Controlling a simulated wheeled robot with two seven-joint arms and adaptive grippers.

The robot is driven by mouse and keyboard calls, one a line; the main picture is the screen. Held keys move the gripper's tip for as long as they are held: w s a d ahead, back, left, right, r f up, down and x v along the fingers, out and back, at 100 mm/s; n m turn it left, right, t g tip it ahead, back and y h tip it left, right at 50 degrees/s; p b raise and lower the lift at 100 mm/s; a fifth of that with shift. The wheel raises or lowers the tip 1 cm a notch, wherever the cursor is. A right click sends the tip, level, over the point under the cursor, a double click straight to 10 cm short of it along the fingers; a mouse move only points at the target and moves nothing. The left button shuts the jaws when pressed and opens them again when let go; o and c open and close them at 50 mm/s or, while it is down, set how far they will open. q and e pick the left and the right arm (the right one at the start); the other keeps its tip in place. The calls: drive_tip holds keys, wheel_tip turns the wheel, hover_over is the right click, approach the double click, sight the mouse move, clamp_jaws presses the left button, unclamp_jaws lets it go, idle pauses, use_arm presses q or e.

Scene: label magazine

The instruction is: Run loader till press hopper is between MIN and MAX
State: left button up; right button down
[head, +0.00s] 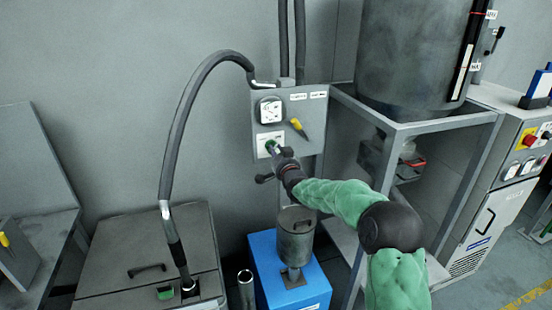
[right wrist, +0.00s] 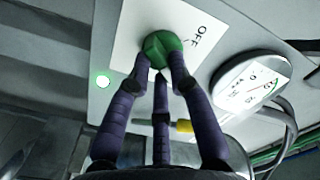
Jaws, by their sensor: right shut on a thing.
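The fingers (right wrist: 160,68) close around the knob, beside the printed word OFF. A green lamp (right wrist: 103,81) on the box glows. The press hopper (head: 405,55) is the large grey cylinder at the upper right. Its dark sight strip (head: 466,50) stands beside the MAX label (head: 491,14) and the MIN label (head: 476,66). I cannot tell the material level. My left gripper is out of view.
A metal canister (head: 295,238) stands on a blue unit (head: 264,262) below my right arm. A steel frame (head: 470,170) carries the hopper. A grey cabinet (head: 495,210) stands at the right.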

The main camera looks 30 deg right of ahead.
drive_tip(key=shift+f+m+b, duration=0.1)
drive_tip(key=shift+m+b, duration=0.65)
drive_tip(key=shift+m, duration=0.25)
drive_tip(key=c, duration=1.1)
unclamp_jaws()
drive_tip(key=v, duration=1.2)
drive_tip(key=shift+a, duration=0.1)
